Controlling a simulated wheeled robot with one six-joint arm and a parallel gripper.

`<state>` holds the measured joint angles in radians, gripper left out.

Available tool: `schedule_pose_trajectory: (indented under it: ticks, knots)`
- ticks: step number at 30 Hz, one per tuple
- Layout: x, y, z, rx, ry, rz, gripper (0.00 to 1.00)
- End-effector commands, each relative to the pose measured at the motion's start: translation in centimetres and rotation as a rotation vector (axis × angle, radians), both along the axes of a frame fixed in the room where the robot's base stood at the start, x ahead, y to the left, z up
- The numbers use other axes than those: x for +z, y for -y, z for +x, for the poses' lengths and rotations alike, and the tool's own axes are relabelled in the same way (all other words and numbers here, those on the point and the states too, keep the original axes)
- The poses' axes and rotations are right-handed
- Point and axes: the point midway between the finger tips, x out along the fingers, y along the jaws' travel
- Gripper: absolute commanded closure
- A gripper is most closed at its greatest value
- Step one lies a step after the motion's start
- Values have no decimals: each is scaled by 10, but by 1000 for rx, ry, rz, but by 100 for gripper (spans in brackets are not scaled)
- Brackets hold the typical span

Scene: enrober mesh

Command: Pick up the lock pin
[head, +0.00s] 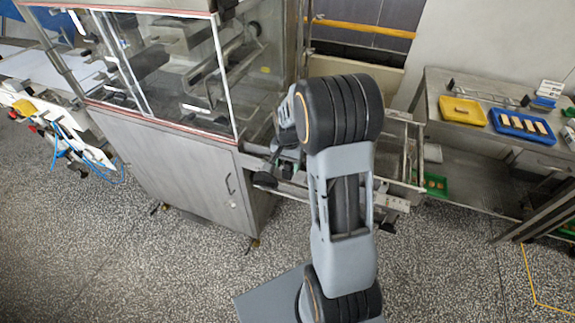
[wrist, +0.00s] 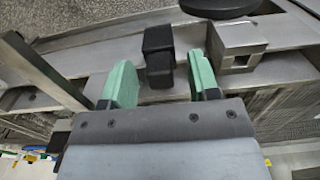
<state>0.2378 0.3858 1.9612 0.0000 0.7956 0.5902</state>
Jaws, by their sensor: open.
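In the wrist view a black, square-headed piece (wrist: 159,50), which looks like the lock pin, stands on a metal rail. My gripper (wrist: 161,74) is open, with one green-padded finger on each side of this piece. In the head view my gripper (head: 287,163) is at the side of the steel machine, partly covered by my arm. The pin cannot be made out there.
A metal block with a square hole (wrist: 235,48) sits just right of the right finger. A black disc (wrist: 220,5) is beyond it. The glass-fronted cabinet (head: 175,165) stands left of my arm. A steel table (head: 455,125) with yellow and blue trays is at the right.

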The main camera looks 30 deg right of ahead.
Motion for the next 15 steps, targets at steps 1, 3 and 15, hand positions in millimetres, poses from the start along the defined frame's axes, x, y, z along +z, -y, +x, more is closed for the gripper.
schedule_pose_trajectory:
  ticks: [1, 3, 15]
  knots:
    - [-1, 0, 0, 0, 0, 0, 45]
    - [-2, 0, 0, 0, 1, 0, 45]
    - [-2, 0, 0, 0, 1, 0, 68]
